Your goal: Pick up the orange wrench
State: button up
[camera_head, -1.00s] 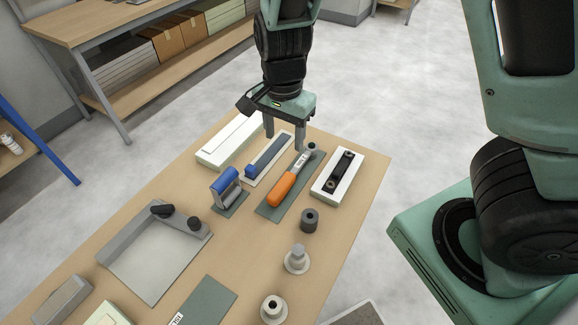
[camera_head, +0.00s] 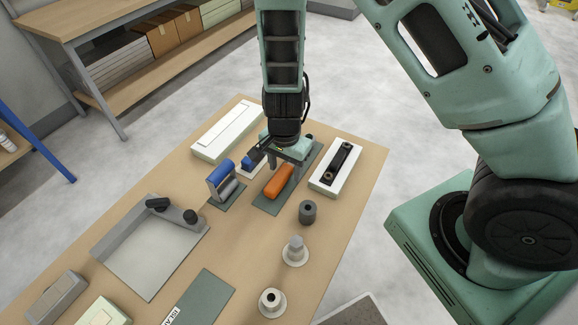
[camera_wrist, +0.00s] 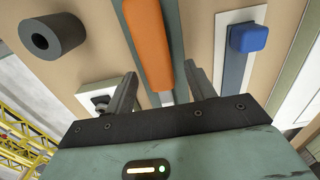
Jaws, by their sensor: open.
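The orange wrench (camera_head: 279,181) lies on a dark green mat (camera_head: 265,206) on the wooden table. Only its orange handle shows in the head view; my gripper hides the rest. The handle also shows in the wrist view (camera_wrist: 148,45), lying between the lines of the two fingers with a grey part below it. My gripper (camera_head: 285,164) is open and points down over the wrench. In the wrist view its fingers (camera_wrist: 158,82) stand apart on either side of the wrench, with nothing held. I cannot tell the exact height of the fingertips above the mat.
A blue-handled tool (camera_head: 222,182) stands close on the left. A white block with a black handle (camera_head: 336,168) lies on the right. A dark cylinder (camera_head: 307,212) and grey knobs (camera_head: 295,251) stand nearer. A grey tray (camera_head: 150,262) lies at the left.

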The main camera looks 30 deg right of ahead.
jog(key=shift+f, duration=0.9)
jog(key=shift+a, duration=0.1)
jog(key=shift+c, duration=0.3)
grip_shut()
jog(key=shift+r, duration=0.1)
notch_tip(320, 180, up, 10)
jog(key=shift+f+p, duration=0.1)
jog(key=shift+p, duration=0.4)
